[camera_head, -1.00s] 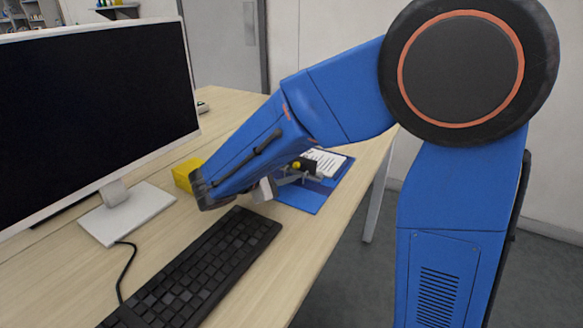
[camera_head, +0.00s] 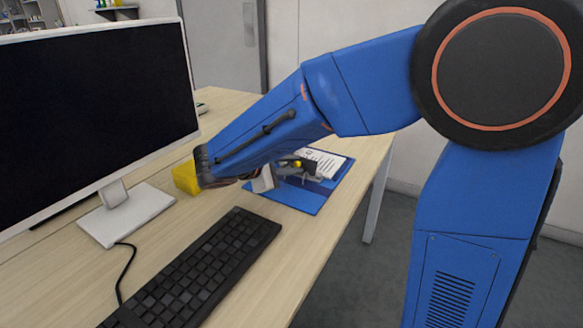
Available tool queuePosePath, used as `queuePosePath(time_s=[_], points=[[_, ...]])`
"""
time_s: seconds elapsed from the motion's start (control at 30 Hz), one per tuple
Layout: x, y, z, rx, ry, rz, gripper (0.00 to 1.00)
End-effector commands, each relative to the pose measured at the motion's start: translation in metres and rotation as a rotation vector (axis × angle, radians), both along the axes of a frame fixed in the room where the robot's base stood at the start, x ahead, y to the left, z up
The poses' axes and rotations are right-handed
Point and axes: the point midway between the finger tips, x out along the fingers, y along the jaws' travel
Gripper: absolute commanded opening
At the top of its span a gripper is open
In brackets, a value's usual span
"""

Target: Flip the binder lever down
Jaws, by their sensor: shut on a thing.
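A blue binder (camera_head: 312,203) lies open on the desk, with a white printed sheet (camera_head: 327,160) at its far side. My gripper (camera_head: 290,172) is over the binder's middle, low beside its metal mechanism, partly hidden by my blue forearm. It is shut on the binder lever (camera_head: 297,163), which shows as a small dark part with a yellow spot. The lever's exact tilt and the contact with the fingers are too small to make out.
A black keyboard (camera_head: 205,268) lies in front of the binder. A monitor (camera_head: 95,110) stands at the left, and a yellow box (camera_head: 183,178) is behind my wrist. The desk's right edge runs close by the binder; bare desk (camera_head: 262,290) lies right of the keyboard.

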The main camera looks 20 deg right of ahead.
Motion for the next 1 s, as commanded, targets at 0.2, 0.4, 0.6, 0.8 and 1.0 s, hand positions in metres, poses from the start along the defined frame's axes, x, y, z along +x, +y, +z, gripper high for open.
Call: queuePosePath(time_s=[0.2,0.4,0.6,0.8,1.0], points=[[0.006,-0.007,0.008,0.140,0.133,-0.004,0.00],[0.013,-0.014,0.013,0.275,0.267,-0.005,0.00],[0.021,-0.022,0.016,0.409,0.401,-0.004,0.00],[0.028,-0.029,0.016,0.543,0.537,-0.006,0.00],[0.035,-0.036,0.015,0.667,0.665,-0.005,0.00]])
